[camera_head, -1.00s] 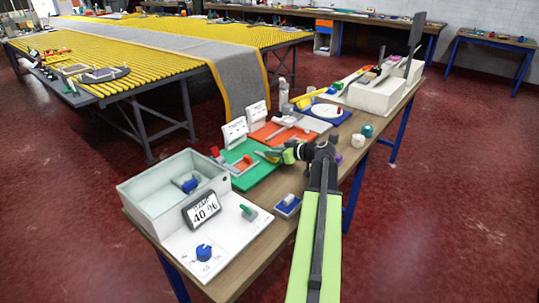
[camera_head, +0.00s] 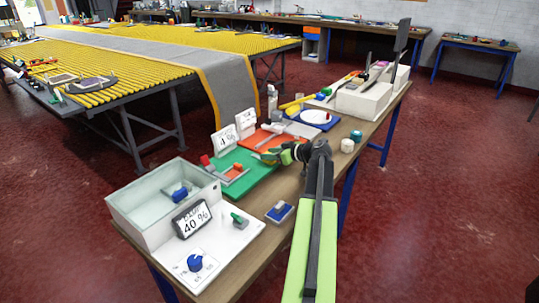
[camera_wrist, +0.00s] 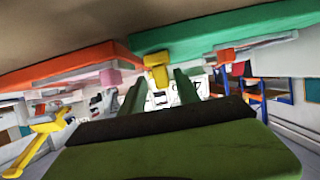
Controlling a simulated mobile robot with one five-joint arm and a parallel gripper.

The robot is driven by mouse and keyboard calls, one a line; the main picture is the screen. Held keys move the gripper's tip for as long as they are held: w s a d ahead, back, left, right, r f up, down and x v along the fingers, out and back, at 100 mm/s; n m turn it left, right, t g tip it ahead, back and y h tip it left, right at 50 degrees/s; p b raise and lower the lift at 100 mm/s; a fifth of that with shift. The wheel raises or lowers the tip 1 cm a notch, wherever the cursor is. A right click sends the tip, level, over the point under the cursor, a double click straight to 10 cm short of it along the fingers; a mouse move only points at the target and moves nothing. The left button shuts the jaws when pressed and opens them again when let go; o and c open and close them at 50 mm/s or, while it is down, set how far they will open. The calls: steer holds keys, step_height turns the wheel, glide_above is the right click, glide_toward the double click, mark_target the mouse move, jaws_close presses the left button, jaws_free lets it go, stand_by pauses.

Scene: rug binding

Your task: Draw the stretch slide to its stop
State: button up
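A green board (camera_head: 242,181) lies on the bench with a grey slide rail and a red handle (camera_head: 206,161) at its left. An orange board (camera_head: 272,138) with a grey bar lies behind it. I cannot tell for certain which part is the stretch slide. My gripper (camera_head: 268,157) is over the right end of the green board. In the wrist view, its two green fingers (camera_wrist: 158,92) stand apart, with nothing seen held between them. A yellow block (camera_wrist: 157,72) shows just beyond the fingertips, near the boards' meeting edges. Whether they touch it is unclear.
Two white cards (camera_head: 226,139) stand behind the boards.

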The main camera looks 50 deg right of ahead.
steer(key=p+v, duration=0.6)
steer(key=v, duration=1.1)
steer(key=shift+s, duration=0.2)
